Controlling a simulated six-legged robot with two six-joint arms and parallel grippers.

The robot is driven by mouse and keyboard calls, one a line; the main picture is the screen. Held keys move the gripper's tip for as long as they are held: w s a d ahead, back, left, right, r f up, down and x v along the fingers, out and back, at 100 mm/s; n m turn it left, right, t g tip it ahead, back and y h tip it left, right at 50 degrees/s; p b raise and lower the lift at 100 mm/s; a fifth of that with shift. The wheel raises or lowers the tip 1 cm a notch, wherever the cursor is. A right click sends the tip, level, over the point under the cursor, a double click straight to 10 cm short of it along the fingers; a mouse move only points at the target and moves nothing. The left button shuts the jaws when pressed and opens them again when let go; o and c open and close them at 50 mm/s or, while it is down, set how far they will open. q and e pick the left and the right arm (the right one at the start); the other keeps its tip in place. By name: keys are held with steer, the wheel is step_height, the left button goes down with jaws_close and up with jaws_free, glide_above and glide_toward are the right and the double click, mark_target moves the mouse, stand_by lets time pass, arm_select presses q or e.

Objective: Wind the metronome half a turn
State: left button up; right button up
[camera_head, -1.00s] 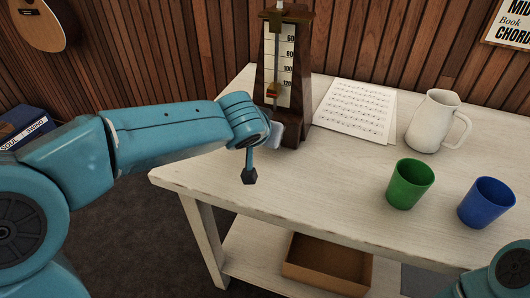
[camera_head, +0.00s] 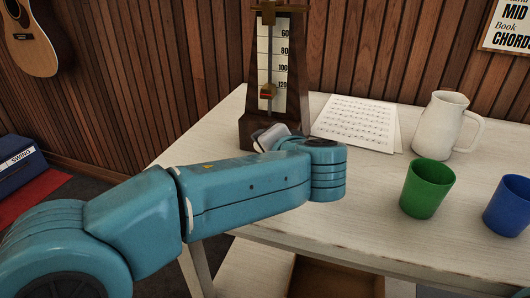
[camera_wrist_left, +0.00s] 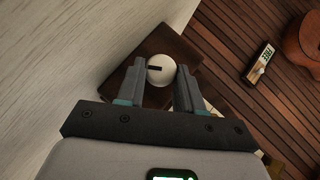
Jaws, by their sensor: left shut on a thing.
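The metronome (camera_head: 297,75) stands upright on the white table, a tall dark wood case with a numbered scale and a pendulum. In the left wrist view its dark brown case (camera_wrist_left: 158,42) lies beyond the fingers. A round white knob (camera_wrist_left: 161,70) with a dark slot shows on it. My left gripper (camera_wrist_left: 162,84) has one finger on each side of the knob and is shut on it. In the head view my left gripper (camera_head: 268,138) is at the metronome's lower front, partly hidden by my left arm. My right gripper is out of view.
Sheet music (camera_head: 357,122) lies right of the metronome, then a white pitcher (camera_head: 440,128). A green cup (camera_head: 427,188) and a blue cup (camera_head: 510,207) stand nearer on the white table (camera_head: 380,190). An open box (camera_head: 335,280) sits on the shelf below.

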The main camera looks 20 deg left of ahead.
arm_select(q)
steer(key=m+y+b, duration=0.1)
steer(key=m+t+y+b, duration=0.1)
steer(key=y, duration=0.1)
steer(key=shift+d+f+m+t+b, duration=0.1)
steer(key=shift+f+m+t+b, duration=0.2)
steer(key=shift+f+m+b, duration=0.1)
steer(key=shift+r, duration=0.1)
stand_by(0.4)
steer(key=o, duration=1)
steer(key=shift+o, duration=0.2)
steer(key=shift+s+d, duration=0.1)
